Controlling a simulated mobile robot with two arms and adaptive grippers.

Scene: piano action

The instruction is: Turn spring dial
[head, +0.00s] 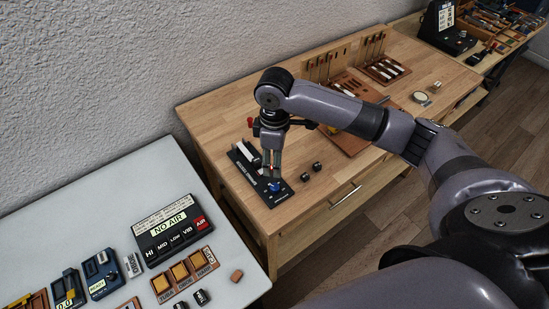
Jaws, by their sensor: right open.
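A small dark device (250,176) stands on the wooden workbench, with a white part along its upper side. A blue knob (276,185) sits at its near end and may be the spring dial; its markings are too small to read. My right gripper (271,174) points down over the device, its fingertips just above or around the blue knob. The gripper is open. Whether the fingertips touch the knob cannot be told. My left gripper is not in view.
Two small black pieces (311,171) lie right of the device. A wooden tool tray (343,141) and upright rack (345,58) stand farther back. A white table (109,192) with a NO AIR panel (172,230) is at the left. The bench's front edge is close.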

